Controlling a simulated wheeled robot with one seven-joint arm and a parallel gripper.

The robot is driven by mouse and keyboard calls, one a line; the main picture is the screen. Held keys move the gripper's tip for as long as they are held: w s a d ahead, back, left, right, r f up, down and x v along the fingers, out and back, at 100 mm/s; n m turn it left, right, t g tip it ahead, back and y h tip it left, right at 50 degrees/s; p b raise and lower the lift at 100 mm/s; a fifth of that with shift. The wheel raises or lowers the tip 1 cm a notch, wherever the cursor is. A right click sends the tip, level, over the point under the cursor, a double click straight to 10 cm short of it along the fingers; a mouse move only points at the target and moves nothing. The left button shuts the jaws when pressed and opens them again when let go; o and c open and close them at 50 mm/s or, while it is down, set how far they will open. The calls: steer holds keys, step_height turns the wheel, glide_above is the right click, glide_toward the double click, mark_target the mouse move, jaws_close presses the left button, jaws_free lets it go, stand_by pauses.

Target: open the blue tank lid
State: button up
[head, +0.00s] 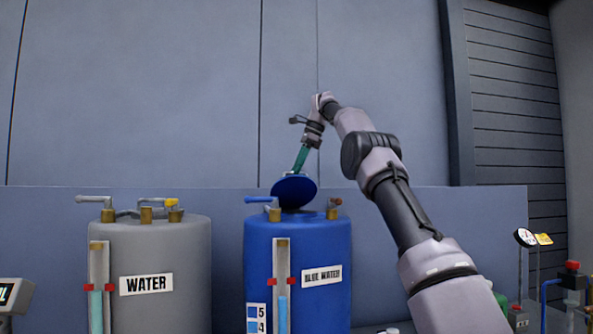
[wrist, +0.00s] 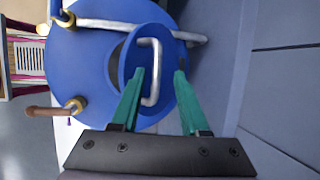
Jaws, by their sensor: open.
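The blue tank (head: 262,262), labelled BLUE WATER, stands near the middle of the head view. Its round blue lid (head: 294,190) is tilted up above the tank top. In the wrist view the lid (wrist: 166,118) carries a bent grey metal handle (wrist: 153,72), and a dark crescent of the tank opening (wrist: 117,62) shows beside it. My gripper (head: 298,172) reaches down to the lid from above. In the wrist view its green fingers (wrist: 160,74) are open, with the handle between them, nearer the left finger. I cannot tell whether that finger touches it.
A grey tank (head: 165,270) labelled WATER stands to the left. Valves and pipe fittings (head: 274,209) rise from the blue tank's top close to the lid. A wall (head: 200,90) is behind. A gauge (head: 525,237) and small fittings stand at the right.

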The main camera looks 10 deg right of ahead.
mark_target(314, 183)
steer(key=s+d, duration=0.5)
steer(key=d, duration=0.6)
steer(key=shift+s, duration=0.1)
steer(key=w+f+y, duration=0.1)
steer(key=y, duration=0.1)
steer(key=w+a+f+g+y, duration=0.1)
steer(key=y, duration=0.2)
steer(key=f+m+g+y, duration=0.1)
steer(key=y, duration=0.1)
steer(key=shift+w+a+f+y, duration=0.35)
steer(key=shift+w+y, duration=0.05)
steer(key=a+y, duration=0.2)
steer(key=a, duration=0.1)
steer(key=w+a+m+y, duration=0.1)
steer(key=a, duration=0.2)
steer(key=w+a+r+y, duration=0.1)
steer(key=a+y, duration=0.1)
steer(key=a, duration=0.1)
steer(key=shift+w+a+y, duration=0.15)
steer(key=shift+a+y, duration=0.05)
steer(key=shift+y, duration=0.1)
